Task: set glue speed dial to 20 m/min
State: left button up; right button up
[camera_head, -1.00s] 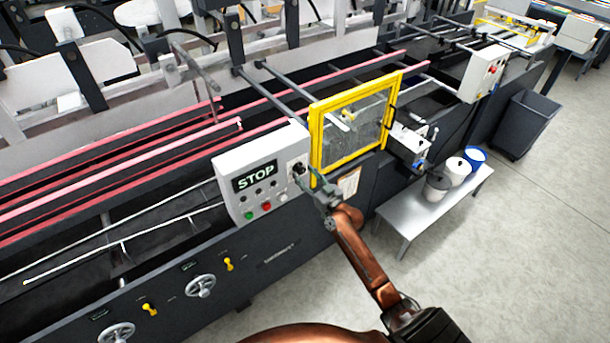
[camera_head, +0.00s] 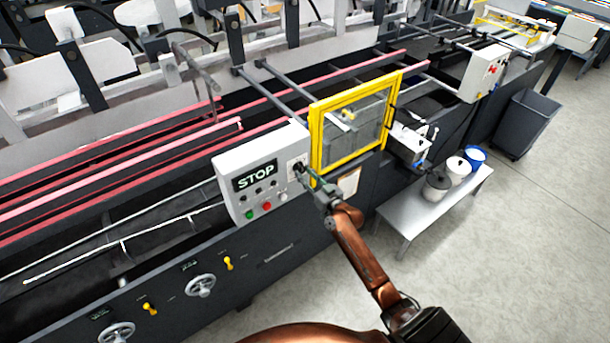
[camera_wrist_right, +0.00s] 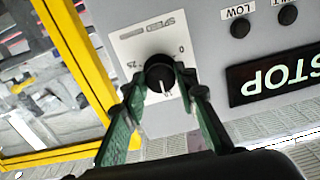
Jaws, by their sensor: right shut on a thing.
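The glue speed dial (camera_wrist_right: 158,74) is a round black knob on a white plate marked SPEED, upside down in the right wrist view. Its white pointer line points down in that view, away from the SPEED lettering. A 0 shows at the plate's right and 25 at its left; the marks by the pointer are too small to read surely. My right gripper (camera_wrist_right: 163,82) has its two green fingers shut on the knob, one on each side. In the head view my right gripper (camera_head: 305,175) reaches the right end of the control panel (camera_head: 232,165). My left gripper is out of view.
A yellow-framed guard window (camera_head: 316,130) stands just right of the dial. The panel has a STOP display (camera_head: 255,177) and several buttons. A low bench (camera_head: 400,212) with several pots stands to the right. The floor in front is clear.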

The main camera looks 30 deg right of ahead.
jog(key=m, duration=0.5)
jog(key=m+p, duration=0.1)
jog(key=m, duration=0.5)
jog(key=shift+r, duration=0.1)
jog(key=shift+m, duration=0.3)
dwell(0.4)
jog(key=o, duration=1.1)
jog(key=shift+o, duration=0.2)
